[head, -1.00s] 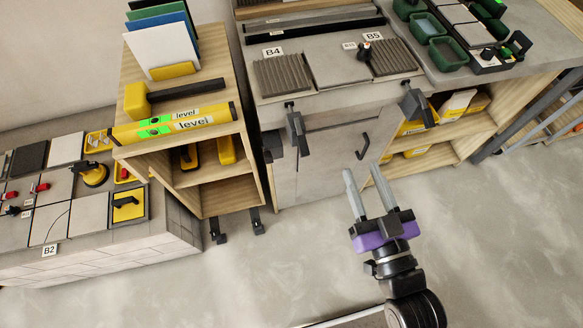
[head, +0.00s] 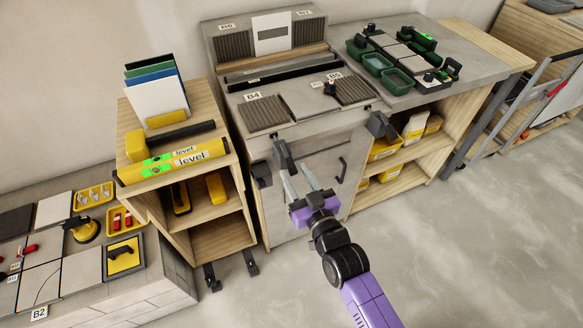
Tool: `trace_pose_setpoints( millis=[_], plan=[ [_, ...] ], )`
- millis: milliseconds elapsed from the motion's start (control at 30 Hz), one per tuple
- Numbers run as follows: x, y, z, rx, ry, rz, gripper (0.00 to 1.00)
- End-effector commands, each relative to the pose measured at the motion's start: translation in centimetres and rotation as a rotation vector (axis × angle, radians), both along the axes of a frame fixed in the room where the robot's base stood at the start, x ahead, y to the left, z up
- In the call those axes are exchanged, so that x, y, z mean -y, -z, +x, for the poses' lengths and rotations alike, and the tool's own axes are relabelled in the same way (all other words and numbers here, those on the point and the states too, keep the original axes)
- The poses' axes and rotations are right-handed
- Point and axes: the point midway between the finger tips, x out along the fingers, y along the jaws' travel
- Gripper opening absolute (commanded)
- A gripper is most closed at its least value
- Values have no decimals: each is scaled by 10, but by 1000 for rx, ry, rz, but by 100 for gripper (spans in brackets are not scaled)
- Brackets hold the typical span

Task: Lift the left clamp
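The left clamp (head: 283,154) is a dark grey clamp hanging on the front edge of the grey workbench (head: 323,128). The right clamp (head: 378,123) hangs farther right on the same edge. My gripper (head: 292,169) has a purple body and two grey fingers, spread apart. The fingertips appear just below the left clamp, with its lower end showing between them in the picture. I cannot tell whether they touch it. Nothing is held.
A dark block (head: 262,173) sits left of the left clamp. A wooden shelf unit (head: 200,214) with yellow levels (head: 173,161) stands to the left.

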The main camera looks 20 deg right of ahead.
Motion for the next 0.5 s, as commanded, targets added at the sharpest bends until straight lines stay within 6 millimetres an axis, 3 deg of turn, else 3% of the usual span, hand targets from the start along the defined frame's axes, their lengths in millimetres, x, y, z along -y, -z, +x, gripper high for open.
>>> trace_pose_setpoints(
  millis=[200,500],
  plan=[
    [0,-1,23,1,0,1,40],
    [0,0,27,0,0,1,40]
  ],
)
